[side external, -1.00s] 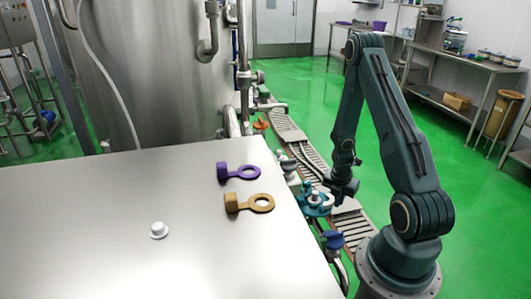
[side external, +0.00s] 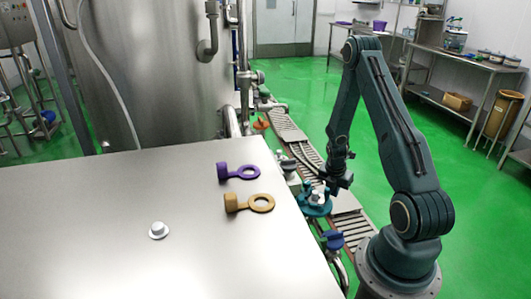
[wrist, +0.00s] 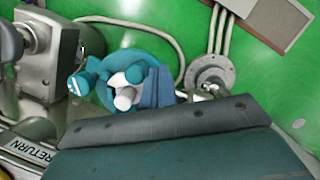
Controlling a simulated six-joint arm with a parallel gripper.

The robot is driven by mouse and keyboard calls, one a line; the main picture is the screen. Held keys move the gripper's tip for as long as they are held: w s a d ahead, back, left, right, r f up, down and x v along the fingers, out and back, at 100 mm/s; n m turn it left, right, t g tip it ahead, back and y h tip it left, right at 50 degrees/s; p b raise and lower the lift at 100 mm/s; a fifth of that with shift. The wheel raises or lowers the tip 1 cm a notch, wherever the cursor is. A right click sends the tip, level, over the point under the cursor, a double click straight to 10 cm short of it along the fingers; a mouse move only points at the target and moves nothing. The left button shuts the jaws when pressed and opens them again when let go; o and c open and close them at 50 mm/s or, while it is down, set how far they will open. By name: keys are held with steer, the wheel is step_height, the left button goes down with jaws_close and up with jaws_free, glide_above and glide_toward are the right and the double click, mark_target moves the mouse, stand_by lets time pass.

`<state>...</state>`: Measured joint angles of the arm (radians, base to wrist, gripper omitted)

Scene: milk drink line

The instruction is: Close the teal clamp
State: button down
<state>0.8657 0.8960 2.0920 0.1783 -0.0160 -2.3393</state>
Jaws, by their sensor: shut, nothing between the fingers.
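The teal clamp (side external: 318,208) sits on the pipework just past the right edge of the steel table. In the wrist view the teal clamp (wrist: 112,65) shows a rounded body, a teal knob with a white mark on its left, and a pale grey stub in its middle. I cannot tell whether its halves meet. My gripper (side external: 333,184) is shut and empty, just above and to the right of the clamp in the side view. Any contact between them is unclear. A broad dark part of my gripper fills the bottom of the wrist view.
A blue valve handle (side external: 332,240) is nearer the camera. A conveyor (side external: 300,147) runs behind the clamp.

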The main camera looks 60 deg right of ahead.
steer(key=shift+s, duration=0.1)
stand_by(0.5)
steer(key=s+a+r, duration=0.3)
steer(key=s+r, duration=0.2)
steer(key=r, duration=0.4)
steer(key=shift+s+r, duration=0.25)
steer(key=shift+r, duration=0.1)
stand_by(0.3)
steer(key=shift+r, duration=0.1)
